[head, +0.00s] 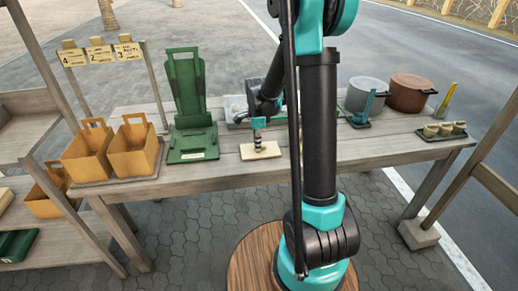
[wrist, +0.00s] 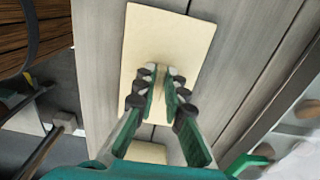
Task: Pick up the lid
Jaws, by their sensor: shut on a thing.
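The lid (head: 246,153) is a flat cream rectangular panel at the front middle of the wooden table. It also shows in the wrist view (wrist: 170,38), filling the upper middle. My gripper (head: 258,146) comes down over the middle of the lid. In the wrist view my gripper's fingers (wrist: 160,84) are closed together at the lid's centre, gripping it there. The gripped part is mostly hidden between the fingertips. I cannot tell whether the lid touches the table or is slightly raised.
Bare tabletop lies right of the lid.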

